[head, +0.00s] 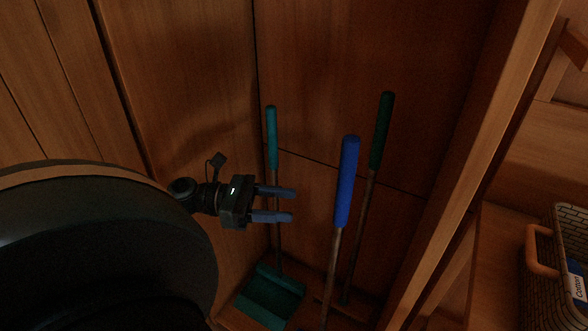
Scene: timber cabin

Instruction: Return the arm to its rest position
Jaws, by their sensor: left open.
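My left gripper (292,205) is in the middle of the head view. Its two blue-grey fingers point right and stand apart, with nothing between them. In the picture the fingers lie just left of a blue-handled stick (347,180) and overlap the shaft of a teal-handled dustpan (272,138). I cannot tell whether the gripper touches the shaft. Most of the left arm is hidden behind a large dark rounded shape at the lower left. My right gripper is not in view.
A dark-green-handled stick (382,130) leans behind the blue one in the wooden cabinet. A wooden upright (478,150) borders the cabinet on the right. Beyond it sits a woven basket (550,285) with an orange-brown handle and a label.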

